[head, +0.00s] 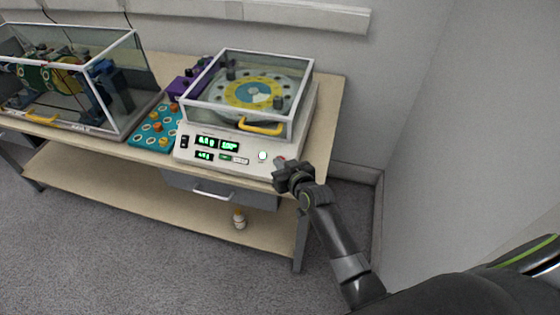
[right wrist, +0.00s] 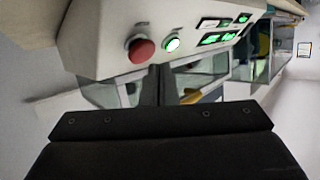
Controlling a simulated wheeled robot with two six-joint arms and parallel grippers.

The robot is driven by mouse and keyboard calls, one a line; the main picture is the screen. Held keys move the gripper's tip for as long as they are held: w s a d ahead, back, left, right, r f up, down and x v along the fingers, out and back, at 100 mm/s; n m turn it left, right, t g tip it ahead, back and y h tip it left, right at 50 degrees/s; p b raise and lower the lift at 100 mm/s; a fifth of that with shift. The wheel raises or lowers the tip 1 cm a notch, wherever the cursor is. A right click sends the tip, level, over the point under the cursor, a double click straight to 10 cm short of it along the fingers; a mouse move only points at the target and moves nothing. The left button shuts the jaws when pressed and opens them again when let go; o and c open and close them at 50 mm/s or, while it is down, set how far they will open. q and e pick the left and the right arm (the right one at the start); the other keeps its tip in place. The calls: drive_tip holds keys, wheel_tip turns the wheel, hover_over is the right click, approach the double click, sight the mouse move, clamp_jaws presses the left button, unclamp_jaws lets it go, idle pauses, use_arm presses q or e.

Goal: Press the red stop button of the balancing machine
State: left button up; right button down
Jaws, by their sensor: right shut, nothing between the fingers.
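The balancing machine (head: 222,158) stands on the bench, with a white sloped front panel and a clear guard over a yellow and blue disc. Its red stop button (head: 281,160) is at the right end of the panel, partly hidden by my right gripper (head: 287,172). In the right wrist view the red button (right wrist: 141,50) is a round dome, with a lit white-green button (right wrist: 172,44) to its right. My right gripper (right wrist: 157,70) is shut and empty, its tips close to the red button. I cannot tell whether they touch it. My left gripper is out of view.
A teal tray (head: 143,139) with orange pieces lies left of the machine. A larger clear-cased machine (head: 85,128) stands farther left. The guard has a yellow handle (head: 262,128). A drawer (head: 235,196) hangs under the bench, and a small bottle (head: 239,220) stands on the lower shelf.

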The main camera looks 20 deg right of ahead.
drive_tip(key=shift+w+f, duration=0.1)
drive_tip(key=shift+f, duration=0.05)
idle(0.5)
drive_tip(key=shift+w+d+f+b, duration=0.15)
drive_tip(key=shift+d+f+b, duration=0.05)
drive_tip(key=shift+b, duration=0.1)
drive_tip(key=shift+w+d+f+b, duration=0.1)
drive_tip(key=shift+w+f+b, duration=0.15)
drive_tip(key=shift+b, duration=0.1)
idle(0.6)
drive_tip(key=shift+s, duration=0.1)
drive_tip(key=shift+s+a+r+p, duration=0.35)
drive_tip(key=shift+r+p, duration=0.2)
drive_tip(key=shift+p, duration=0.2)
drive_tip(key=s+r+p, duration=0.1)
drive_tip(key=s+a+r+p, duration=0.1)
drive_tip(key=p, duration=0.1)
drive_tip(key=s+r+p, duration=0.1)
drive_tip(key=shift+a+r, duration=0.35)
drive_tip(key=shift+a, duration=0.05)
